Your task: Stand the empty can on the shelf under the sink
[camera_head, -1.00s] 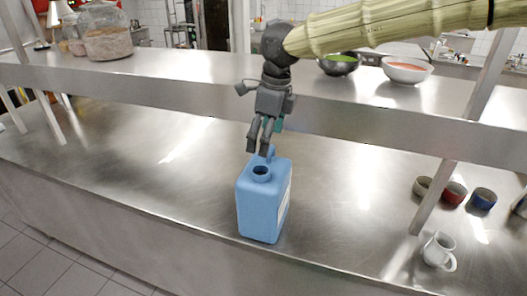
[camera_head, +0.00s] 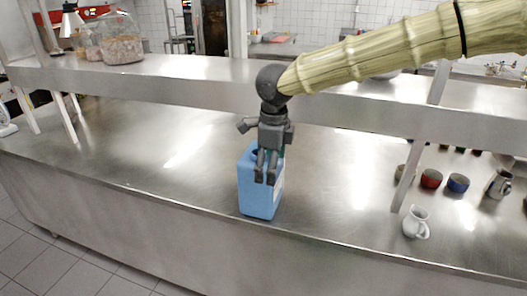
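The can is a blue jerrycan (camera_head: 258,197) with a round open mouth. It stands upright on the steel counter close to its front edge, in the middle of the head view. My gripper (camera_head: 265,178) points down over the can's top right part, its two dark fingers overlapping the can's upper side. The fingers hide the can's handle and part of its mouth. A narrow gap shows between the fingers, but I cannot tell whether they touch or grip anything. I see no sink and no shelf under one in this view.
A raised steel shelf (camera_head: 190,85) runs along behind the can, with glass jars (camera_head: 122,42) at its left. A white jug (camera_head: 416,222), red cup (camera_head: 431,179), blue cup (camera_head: 458,183) and metal pitcher (camera_head: 499,184) stand at right. The counter (camera_head: 130,150) left of the can is clear.

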